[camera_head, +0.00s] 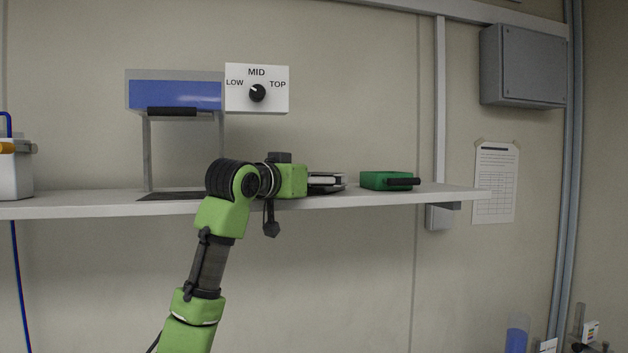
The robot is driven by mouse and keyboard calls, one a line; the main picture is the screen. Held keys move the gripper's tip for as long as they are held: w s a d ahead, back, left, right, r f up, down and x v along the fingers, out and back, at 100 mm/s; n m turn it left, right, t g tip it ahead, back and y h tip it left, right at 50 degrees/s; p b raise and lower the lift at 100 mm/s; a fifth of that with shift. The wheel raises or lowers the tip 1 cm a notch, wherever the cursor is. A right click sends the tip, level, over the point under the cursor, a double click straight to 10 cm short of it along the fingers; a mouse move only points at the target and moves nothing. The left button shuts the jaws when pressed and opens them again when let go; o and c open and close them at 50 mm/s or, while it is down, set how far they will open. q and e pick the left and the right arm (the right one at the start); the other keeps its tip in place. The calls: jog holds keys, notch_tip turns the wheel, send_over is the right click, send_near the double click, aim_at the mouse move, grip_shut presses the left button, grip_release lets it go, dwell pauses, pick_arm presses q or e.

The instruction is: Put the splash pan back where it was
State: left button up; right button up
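A green shallow box (384,180) with a black handle on its right front stands on the shelf, right of my arm. I cannot tell for sure whether it is the splash pan. My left arm rises from the bottom, left of the middle, and its wrist is in front of the shelf. A dark and light grey part (327,182) shows just right of the green wrist; it may be my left gripper or a thing on the shelf. The fingers cannot be made out clearly. My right gripper is not in view.
The white shelf (440,191) holds a stand with a blue box (175,93) and a dark flat plate (165,196) under it. A LOW/MID/TOP dial panel (257,89) is beside it. A white container (14,172) stands far left. The shelf's right end is clear.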

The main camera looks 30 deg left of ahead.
pick_arm(q)
jog(key=shift+s+r, duration=0.15)
jog(key=shift+r, duration=0.05)
jog(key=s+b, duration=0.1)
jog(key=s, duration=0.2)
jog(key=s+b, duration=0.1)
jog(key=s, duration=0.3)
jog(key=s+b, duration=0.2)
jog(key=s, duration=0.1)
jog(key=shift+s+d+r, duration=0.15)
jog(key=shift+s+d, duration=0.15)
jog(key=shift+d, duration=0.05)
jog(key=shift+s, duration=0.55)
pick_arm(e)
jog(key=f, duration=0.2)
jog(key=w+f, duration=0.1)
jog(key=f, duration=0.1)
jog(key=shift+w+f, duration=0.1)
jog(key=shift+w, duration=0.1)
pick_arm(q)
jog(key=shift+r, duration=0.1)
